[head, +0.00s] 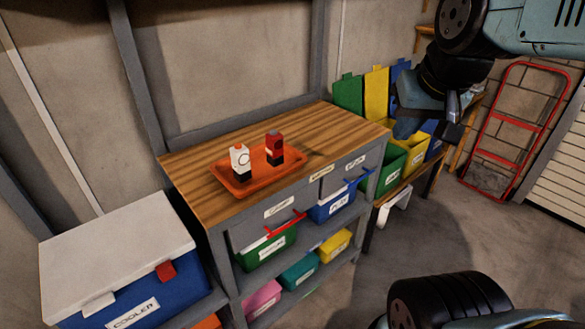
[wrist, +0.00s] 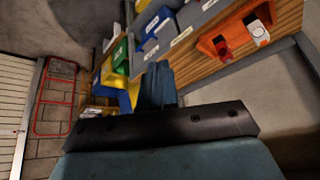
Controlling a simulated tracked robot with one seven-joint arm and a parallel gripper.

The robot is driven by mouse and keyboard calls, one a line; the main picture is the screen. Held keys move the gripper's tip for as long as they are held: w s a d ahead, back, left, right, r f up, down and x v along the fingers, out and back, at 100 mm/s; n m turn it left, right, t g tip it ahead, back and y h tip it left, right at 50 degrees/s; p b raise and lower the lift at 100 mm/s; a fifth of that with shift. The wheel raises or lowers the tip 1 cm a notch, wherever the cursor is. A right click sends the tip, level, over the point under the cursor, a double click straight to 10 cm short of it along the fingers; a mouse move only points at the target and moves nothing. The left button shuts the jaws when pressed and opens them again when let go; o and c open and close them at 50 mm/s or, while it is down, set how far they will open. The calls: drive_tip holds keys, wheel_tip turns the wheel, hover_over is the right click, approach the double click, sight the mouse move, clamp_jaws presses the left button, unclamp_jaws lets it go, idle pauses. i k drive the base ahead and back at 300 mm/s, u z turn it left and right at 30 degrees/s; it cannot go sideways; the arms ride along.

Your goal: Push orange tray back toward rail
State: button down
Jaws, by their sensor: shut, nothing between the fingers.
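The orange tray (head: 262,180) lies flat on the wooden bench top (head: 190,168), near its front edge. It holds a white bottle (head: 239,160) with an orange cap and a red and black bottle (head: 274,147), both upright. A grey rail (head: 250,121) runs along the wall behind the bench. My gripper (head: 406,128) is shut and empty, in the air to the right of the bench and apart from the tray. In the wrist view my gripper's fingers (wrist: 157,80) show, with the tray (wrist: 207,43) at the upper right.
A white-lidded blue cooler (head: 130,290) stands left of the bench. Several bins sit on the shelves below, including a green bin (head: 268,250). Yellow (head: 400,145) and green bins are at the right, beside a red hand truck (head: 505,130). Bare bench lies behind the tray.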

sight(264, 174)
drive_tip(key=z, duration=0.55)
drive_tip(key=k, duration=1.55)
drive_tip(key=u, duration=1.05)
drive_tip(key=i, duration=1)
